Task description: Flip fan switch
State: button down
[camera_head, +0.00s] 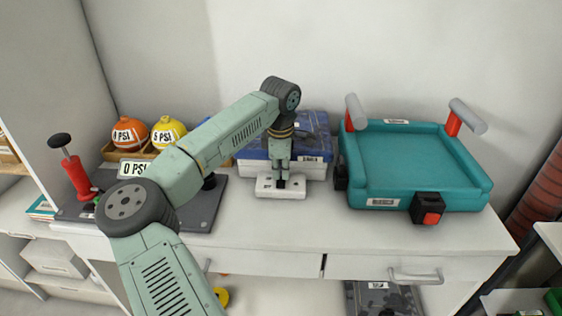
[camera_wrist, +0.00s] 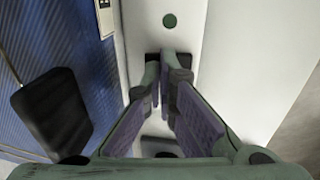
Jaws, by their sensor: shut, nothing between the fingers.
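A small white box (camera_head: 265,188), which looks like a switch box, stands on the white table in front of a blue-lidded case. It carries dark marks on its top, where my gripper (camera_head: 281,182) points straight down. In the wrist view my gripper (camera_wrist: 165,70) has its fingertips together over a dark recess in the white box's top (camera_wrist: 185,32), with nothing held. A round green spot (camera_wrist: 169,20) shows beyond the tips. The switch lever itself is hidden or too small to make out, and I cannot tell whether the fingers touch it. No fan is clearly visible.
The blue-lidded case (camera_head: 317,148) stands close behind the white box. A teal tray (camera_head: 410,158) with a red-and-black switch-like block (camera_head: 430,208) is at right. A dark plate (camera_head: 205,208), a red pump (camera_head: 75,176) and orange (camera_head: 131,134) and yellow (camera_head: 168,131) balls are at left.

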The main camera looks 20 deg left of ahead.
jog(key=shift+f, duration=0.1)
jog(key=shift+w+f+b, duration=0.2)
jog(key=shift+f+b, duration=0.1)
jog(key=shift+b, duration=0.25)
jog(key=shift+s, duration=0.15)
jog(key=shift+s+d, duration=0.2)
jog(key=shift+s, duration=0.5)
jog(key=shift+d+r, duration=0.1)
jog(key=shift+r, duration=0.35)
notch_tip(320, 180, up, 13)
jog(key=s, duration=0.1)
jog(key=shift+s+d, duration=0.15)
jog(key=shift+s, duration=0.25)
jog(key=shift+r, duration=0.1)
